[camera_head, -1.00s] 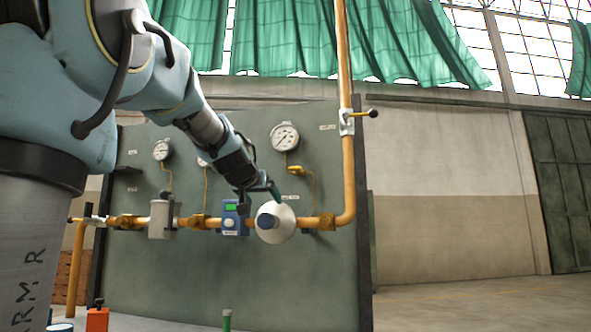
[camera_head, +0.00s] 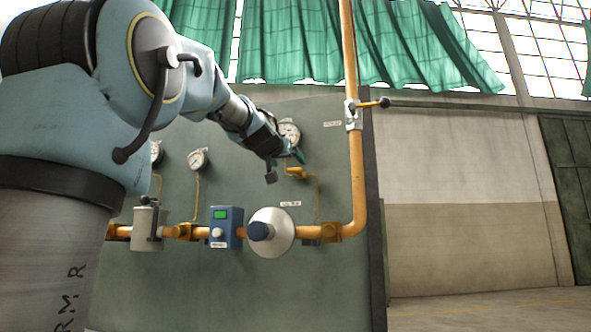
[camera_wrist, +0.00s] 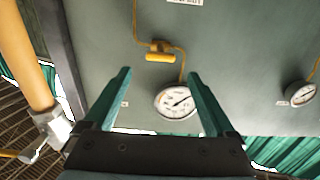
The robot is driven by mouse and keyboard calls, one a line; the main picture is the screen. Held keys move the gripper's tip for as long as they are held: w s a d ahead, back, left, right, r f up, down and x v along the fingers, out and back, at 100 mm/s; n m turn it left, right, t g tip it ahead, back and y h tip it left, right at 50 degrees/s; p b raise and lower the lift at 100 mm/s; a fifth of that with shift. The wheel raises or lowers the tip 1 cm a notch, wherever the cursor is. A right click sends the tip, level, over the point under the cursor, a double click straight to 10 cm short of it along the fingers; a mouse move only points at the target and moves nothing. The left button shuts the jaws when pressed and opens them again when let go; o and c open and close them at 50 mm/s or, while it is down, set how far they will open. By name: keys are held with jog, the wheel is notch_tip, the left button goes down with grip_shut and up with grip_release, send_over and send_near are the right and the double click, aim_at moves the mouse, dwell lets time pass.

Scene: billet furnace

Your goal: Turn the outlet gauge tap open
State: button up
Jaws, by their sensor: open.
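The outlet gauge tap is a small valve with a yellow handle (camera_head: 296,171) on a thin yellow line below the right-hand gauge (camera_head: 289,133). The handle also shows in the wrist view (camera_wrist: 160,57), where it lies crosswise in the picture, and the gauge dial (camera_wrist: 177,102) shows below it. My gripper (camera_head: 286,166) is in front of the panel by the tap, and its arm partly covers the gauge. In the wrist view my gripper (camera_wrist: 158,73) has its two teal fingers spread, with the handle just past and between the tips. I see no contact.
A thick orange pipe (camera_head: 357,190) with a lever valve (camera_head: 370,104) rises right of the tap. Below are a round white regulator (camera_head: 271,232), a blue meter box (camera_head: 226,228) and a grey filter (camera_head: 149,228). Another gauge (camera_head: 198,160) is to the left.

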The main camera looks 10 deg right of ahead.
aim_at(295, 170)
jog(key=p+x, duration=0.1)
jog(key=x, duration=0.7)
jog(key=shift+p, duration=0.3)
jog(key=shift+a+f, duration=0.1)
jog(key=c, duration=1.4)
